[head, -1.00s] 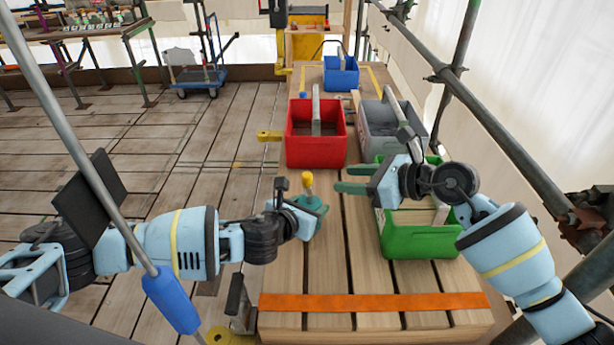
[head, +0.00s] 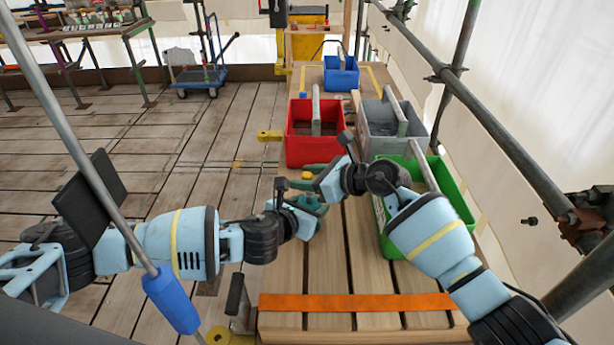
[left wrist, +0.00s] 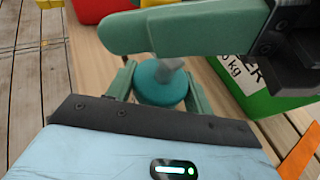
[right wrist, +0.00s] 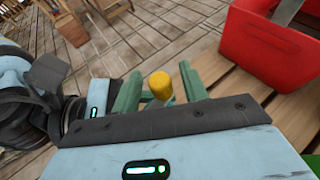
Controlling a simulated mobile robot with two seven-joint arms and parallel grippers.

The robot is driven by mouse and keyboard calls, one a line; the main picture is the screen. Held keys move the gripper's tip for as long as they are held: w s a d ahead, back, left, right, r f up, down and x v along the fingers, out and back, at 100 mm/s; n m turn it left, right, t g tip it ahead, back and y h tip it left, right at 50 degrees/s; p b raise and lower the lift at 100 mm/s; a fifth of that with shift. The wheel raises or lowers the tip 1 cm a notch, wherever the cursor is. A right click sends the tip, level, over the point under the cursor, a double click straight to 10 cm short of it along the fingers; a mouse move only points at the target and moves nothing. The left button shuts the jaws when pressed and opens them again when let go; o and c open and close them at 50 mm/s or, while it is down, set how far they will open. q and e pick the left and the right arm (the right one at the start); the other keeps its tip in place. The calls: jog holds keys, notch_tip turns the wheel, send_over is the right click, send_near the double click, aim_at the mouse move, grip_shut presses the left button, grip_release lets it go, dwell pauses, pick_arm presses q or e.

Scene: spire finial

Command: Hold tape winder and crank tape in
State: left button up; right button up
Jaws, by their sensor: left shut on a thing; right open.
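The tape winder is a round teal body (left wrist: 160,84) held over the wooden bench. My left gripper (head: 312,210) is shut on it, with one finger on each side in the left wrist view (left wrist: 160,92). The winder's crank has a yellow knob (right wrist: 159,84), which also shows small in the head view (head: 307,175). My right gripper (right wrist: 160,88) is open, and its fingers stand to either side of the knob in the right wrist view. I cannot tell whether they touch it. The right gripper's green finger crosses above the winder in the left wrist view. No tape is clearly visible.
A red bin (head: 316,150) stands behind the grippers. A green bin (head: 455,205) and a grey bin (head: 378,128) line the right side, and a blue bin (head: 341,75) is farther back. An orange strip (head: 350,302) crosses the bench front. Bare planks lie between.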

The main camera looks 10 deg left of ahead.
grip_shut()
dwell(0.3)
jog(key=shift+w+d+f+m+t, duration=0.1)
jog(key=shift+m+t, duration=0.3)
jog(key=shift+d+m+t+h, duration=0.2)
jog(key=shift+m+t+h, duration=0.7)
jog(key=shift+m+t, duration=0.3)
jog(key=shift+d+m+t+h, duration=0.2)
jog(key=shift+m+t+h, duration=0.7)
jog(key=shift+m+t, duration=0.25)
jog(key=shift+m, duration=0.35)
grip_release()
